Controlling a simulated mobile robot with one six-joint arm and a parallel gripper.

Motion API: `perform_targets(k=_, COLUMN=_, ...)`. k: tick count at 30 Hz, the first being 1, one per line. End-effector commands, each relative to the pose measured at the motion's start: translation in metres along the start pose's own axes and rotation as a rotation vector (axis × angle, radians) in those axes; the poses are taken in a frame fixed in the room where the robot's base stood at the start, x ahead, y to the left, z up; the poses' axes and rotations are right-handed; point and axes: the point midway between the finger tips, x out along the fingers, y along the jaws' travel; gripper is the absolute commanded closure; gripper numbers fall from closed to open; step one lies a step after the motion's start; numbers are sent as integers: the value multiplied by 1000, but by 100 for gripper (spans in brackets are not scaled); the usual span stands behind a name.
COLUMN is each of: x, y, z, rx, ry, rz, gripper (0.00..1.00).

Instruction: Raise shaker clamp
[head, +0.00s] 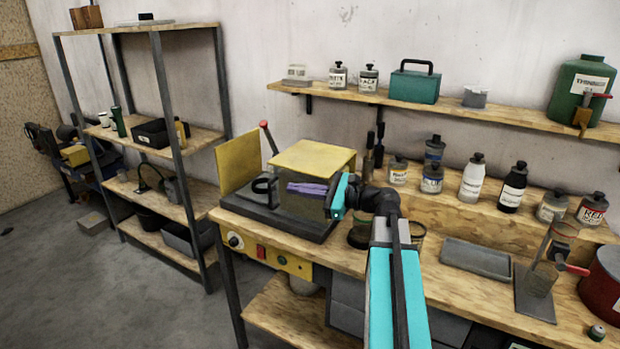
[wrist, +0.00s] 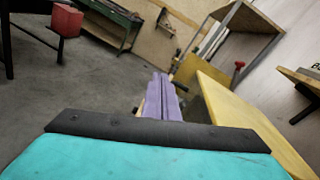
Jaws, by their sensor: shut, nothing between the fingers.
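The shaker (head: 290,222) stands on the left end of the bench, with a dark base and yellow panels. A black loop handle (head: 264,186) rises at its front left. A lever with a red knob (head: 265,125) stands at its back; the knob also shows in the wrist view (wrist: 240,64). I cannot tell which of these is the clamp. My gripper (head: 290,187) has purple fingers, shut and empty, pointing left in front of the shaker's yellow top. The tips appear close to the right of the handle; contact is unclear. The fingers (wrist: 159,76) are together in the wrist view.
A yellow panel (head: 236,157) stands upright at the shaker's left, and a flat yellow top (head: 314,157) lies above my fingers. Several bottles and a grey tray (head: 475,259) are on the bench to the right.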

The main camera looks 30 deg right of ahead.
Motion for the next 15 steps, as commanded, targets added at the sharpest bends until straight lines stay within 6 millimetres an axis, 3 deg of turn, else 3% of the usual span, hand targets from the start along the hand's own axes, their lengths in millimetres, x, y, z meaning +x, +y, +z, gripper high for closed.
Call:
perform_targets(k=8, x=38, y=43, z=-40, rx=38, ry=30, rz=81, gripper=100)
perform_targets(k=11, x=57, y=68, z=-61, rx=54, ry=51, rz=126, gripper=100)
perform_targets(k=15, x=86, y=117, z=-99, rx=72, ry=95, rz=210, gripper=100)
